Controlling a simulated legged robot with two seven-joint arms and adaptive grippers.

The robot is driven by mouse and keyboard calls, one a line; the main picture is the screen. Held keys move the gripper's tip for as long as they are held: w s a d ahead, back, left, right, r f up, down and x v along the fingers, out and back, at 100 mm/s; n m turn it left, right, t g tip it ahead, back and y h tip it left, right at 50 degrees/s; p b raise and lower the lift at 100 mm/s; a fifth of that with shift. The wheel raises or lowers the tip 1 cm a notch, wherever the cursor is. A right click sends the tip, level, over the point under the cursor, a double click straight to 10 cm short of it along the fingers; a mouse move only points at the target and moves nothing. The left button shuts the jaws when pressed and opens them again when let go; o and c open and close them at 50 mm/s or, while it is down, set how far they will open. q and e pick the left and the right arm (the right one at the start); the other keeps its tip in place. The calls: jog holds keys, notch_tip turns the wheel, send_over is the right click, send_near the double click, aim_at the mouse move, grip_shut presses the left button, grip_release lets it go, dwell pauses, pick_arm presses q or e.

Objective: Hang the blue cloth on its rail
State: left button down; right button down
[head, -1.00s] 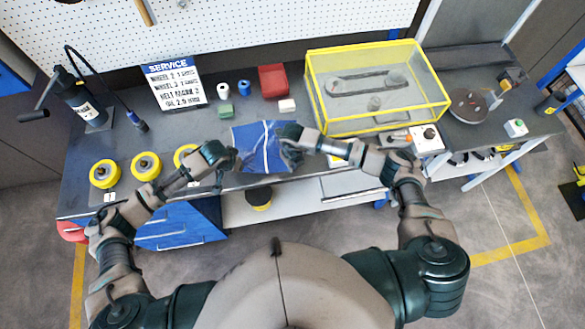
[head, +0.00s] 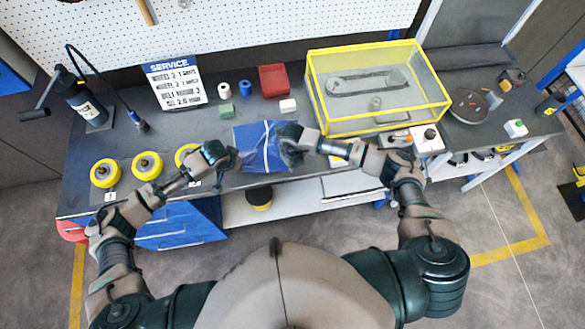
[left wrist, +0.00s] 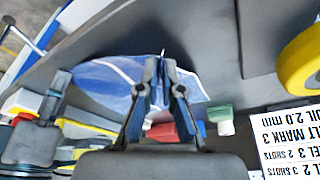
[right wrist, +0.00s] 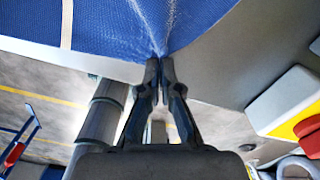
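The blue cloth (head: 258,148), with pale lines across it, is at the bench's front edge, between my two grippers. My left gripper (head: 233,158) is at its left edge; in the left wrist view its fingers (left wrist: 163,66) are close together with blue cloth (left wrist: 110,82) bunched at them. My right gripper (head: 289,150) is at the cloth's right side; in the right wrist view its fingertips (right wrist: 161,62) are shut on the cloth (right wrist: 110,28), and creases run to them. I cannot make out a rail for certain.
A yellow-framed clear case (head: 378,88) stands right of the cloth. Yellow wheels (head: 105,173) line the bench at left, near a service sign (head: 174,85). Blue drawers (head: 180,228) are below.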

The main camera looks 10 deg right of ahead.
jog(key=shift+s+d+f, duration=0.1)
jog(key=shift+s+f, duration=0.1)
jog(key=shift+f, duration=0.05)
pick_arm(q)
jog(key=shift+w+f, duration=0.15)
jog(key=shift+w, duration=0.05)
pick_arm(e)
jog(key=r, duration=0.4)
jog(key=shift+w+r, duration=0.2)
jog(key=shift+w, duration=0.1)
pick_arm(q)
jog(key=shift+s, duration=0.15)
pick_arm(e)
jog(key=shift+s+r, duration=0.1)
jog(key=shift+r, duration=0.4)
